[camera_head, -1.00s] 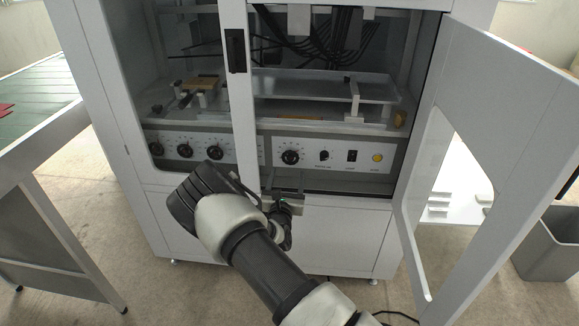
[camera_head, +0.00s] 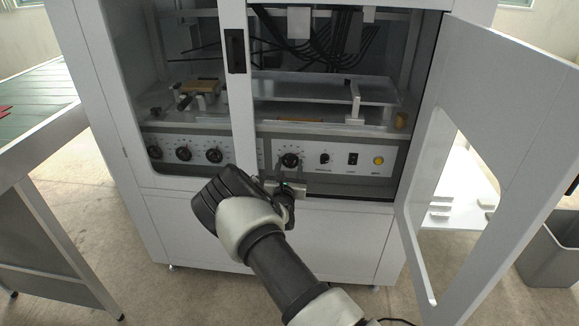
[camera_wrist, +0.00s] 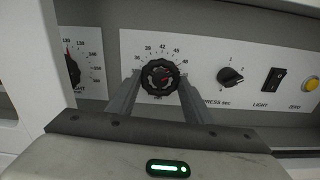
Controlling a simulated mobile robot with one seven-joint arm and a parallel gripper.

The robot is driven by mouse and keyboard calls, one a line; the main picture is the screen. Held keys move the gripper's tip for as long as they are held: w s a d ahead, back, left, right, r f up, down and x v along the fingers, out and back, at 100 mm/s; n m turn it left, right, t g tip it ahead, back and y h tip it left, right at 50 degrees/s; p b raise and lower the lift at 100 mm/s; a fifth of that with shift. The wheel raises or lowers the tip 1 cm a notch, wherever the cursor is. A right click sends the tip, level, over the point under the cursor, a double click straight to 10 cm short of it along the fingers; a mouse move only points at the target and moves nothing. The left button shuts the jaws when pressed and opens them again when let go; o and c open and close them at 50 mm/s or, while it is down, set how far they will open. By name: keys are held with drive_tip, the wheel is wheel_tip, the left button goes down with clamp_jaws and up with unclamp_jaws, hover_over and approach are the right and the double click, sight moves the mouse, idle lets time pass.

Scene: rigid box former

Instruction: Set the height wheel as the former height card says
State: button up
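The black height wheel (camera_head: 290,160) is on the grey control panel, right of the cabinet's centre post. In the wrist view the wheel (camera_wrist: 160,78) has a ribbed rim and a numbered scale arching over it, with 39, 42 and 45 near the top. A small reddish mark shows on its face, but its exact reading is too small to tell. My gripper (camera_head: 288,180) is in front of the wheel. In the wrist view my gripper (camera_wrist: 160,88) is open, one finger on each side of the wheel; I cannot tell whether they touch it. No height card is recognisable.
Right of the wheel are a small selector knob (camera_wrist: 230,76), a black rocker switch (camera_wrist: 272,80) and a yellow button (camera_wrist: 310,84). The open door (camera_head: 490,130) stands at the right.

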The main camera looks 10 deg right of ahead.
drive_tip(key=shift+c, duration=1.3)
drive_tip(key=shift+n, duration=0.3)
drive_tip(key=n+p, duration=0.3)
drive_tip(key=n, duration=0.1)
drive_tip(key=shift+n, duration=0.3)
drive_tip(key=n+p, duration=0.1)
drive_tip(key=n, duration=0.3)
drive_tip(key=shift+d+p, duration=0.1)
drive_tip(key=shift+p, duration=0.2)
drive_tip(key=shift+s+n, duration=0.1)
drive_tip(key=shift+n, duration=1.1)
drive_tip(key=shift+p, duration=0.3)
drive_tip(key=o, duration=1)
drive_tip(key=shift+o, duration=0.2)
